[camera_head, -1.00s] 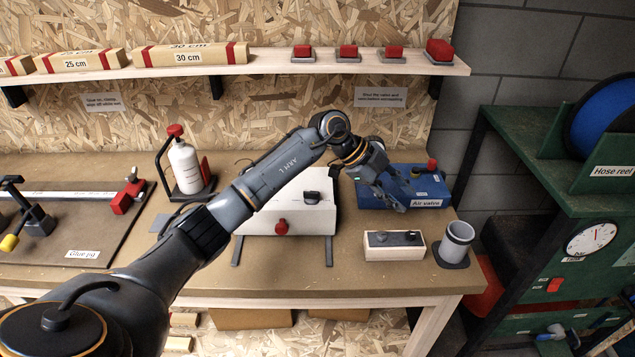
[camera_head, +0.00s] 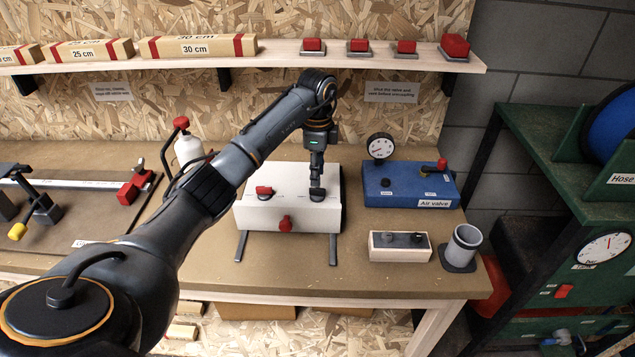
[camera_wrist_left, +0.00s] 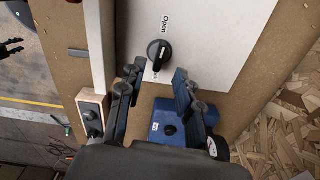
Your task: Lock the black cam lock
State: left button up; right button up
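The black cam lock (camera_head: 317,194) is a dark knob on the right part of the white box's sloped top. In the left wrist view it is a round black knob (camera_wrist_left: 159,52) with a raised grip bar, and a label "Open" (camera_wrist_left: 166,24) beside it. My left gripper (camera_head: 317,184) points down at the cam lock in the head view. In the left wrist view its two fingers (camera_wrist_left: 155,78) are apart, with the knob just beyond and between the tips; contact cannot be told.
The white box (camera_head: 245,217) also bears a red lock (camera_head: 264,191) and a red front knob (camera_head: 285,223). The blue air valve box (camera_head: 378,198), wooden switch block (camera_head: 385,254) and grey cup (camera_head: 464,244) stand to the right. The bench front (camera_head: 290,278) is clear.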

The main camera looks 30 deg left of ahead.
aim_at(317, 193)
pick_arm(q)
jog(key=shift+f+p, duration=0.4)
jog(key=shift+f, duration=2.1)
grip_shut()
